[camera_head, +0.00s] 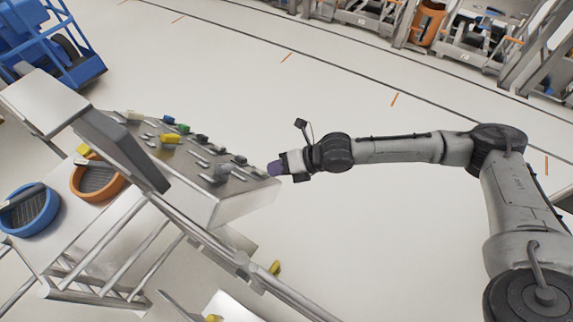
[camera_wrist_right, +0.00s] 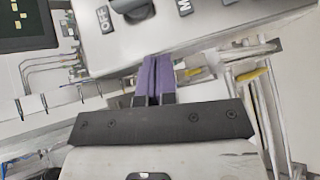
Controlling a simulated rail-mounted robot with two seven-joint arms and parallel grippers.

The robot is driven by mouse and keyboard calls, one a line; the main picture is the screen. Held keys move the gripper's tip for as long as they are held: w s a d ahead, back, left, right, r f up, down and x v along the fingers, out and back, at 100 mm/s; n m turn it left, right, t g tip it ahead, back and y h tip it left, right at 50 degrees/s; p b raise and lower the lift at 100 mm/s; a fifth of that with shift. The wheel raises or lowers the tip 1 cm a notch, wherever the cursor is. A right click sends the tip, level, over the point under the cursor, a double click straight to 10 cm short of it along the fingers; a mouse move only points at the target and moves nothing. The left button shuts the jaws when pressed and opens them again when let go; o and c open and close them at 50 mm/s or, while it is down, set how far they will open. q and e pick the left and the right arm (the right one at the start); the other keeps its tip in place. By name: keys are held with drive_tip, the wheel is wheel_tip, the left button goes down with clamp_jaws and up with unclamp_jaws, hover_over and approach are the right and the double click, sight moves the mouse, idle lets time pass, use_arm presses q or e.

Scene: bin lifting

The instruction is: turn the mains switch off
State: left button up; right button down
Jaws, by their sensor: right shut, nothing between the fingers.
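In the right wrist view, a dark rotary switch knob (camera_wrist_right: 131,9) sits on a pale panel (camera_wrist_right: 215,18) at the top edge, partly cut off. An "OFF" label (camera_wrist_right: 104,19) is left of it and a cut-off label starting with "M" (camera_wrist_right: 184,7) is right of it. My right gripper (camera_wrist_right: 153,62) is shut and empty, its purple fingers pointing at the panel's lower edge just below the knob. I cannot tell whether they touch. In the head view my right gripper (camera_head: 273,168) is beside the right end of the grey console (camera_head: 232,203). My left gripper is not in view.
Several coloured parts, including a yellow one (camera_head: 169,139), lie on the console. A grey box-like panel (camera_head: 120,150) stands left of it, near an orange bin (camera_head: 97,181) and a blue bin (camera_head: 28,211). A blue cart (camera_head: 50,45) is at the back left. Open floor lies behind my right arm.

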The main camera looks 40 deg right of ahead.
drive_tip(key=shift+v, duration=1.4)
drive_tip(key=shift+d+f, duration=0.15)
